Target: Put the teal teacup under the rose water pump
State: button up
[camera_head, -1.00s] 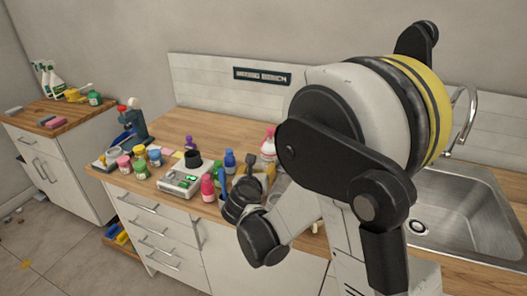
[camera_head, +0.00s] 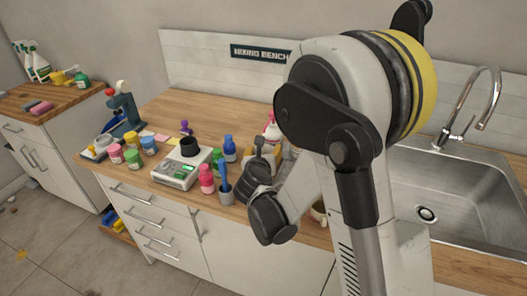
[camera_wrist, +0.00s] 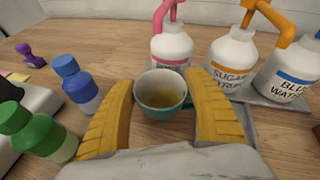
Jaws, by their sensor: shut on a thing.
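The teal teacup (camera_wrist: 162,93), pale inside with a little yellowish-brown at its bottom, is upright between the yellow fingers of my gripper (camera_wrist: 163,110) in the wrist view. My gripper is shut on it. The white bottle with a pink pump (camera_wrist: 172,44), likely the rose water, stands just behind the cup. The pink spout (camera_wrist: 160,16) is above and beyond the cup; I cannot tell whether it is directly over it. In the head view my arm hides the cup; the pink-pump bottle (camera_head: 272,132) shows beside my gripper (camera_head: 262,158).
To the right stand the sugar water bottle (camera_wrist: 232,62) with an orange pump and the blue water bottle (camera_wrist: 290,72), on a grey tray (camera_wrist: 256,112). Blue (camera_wrist: 76,84) and green (camera_wrist: 38,136) bottles stand close left of my fingers. A scale (camera_head: 182,168) and sink (camera_head: 450,190) flank the area.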

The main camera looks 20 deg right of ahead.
jog(key=shift+f, duration=0.15)
jog(key=o, duration=1.4)
jog(key=shift+c, duration=0.2)
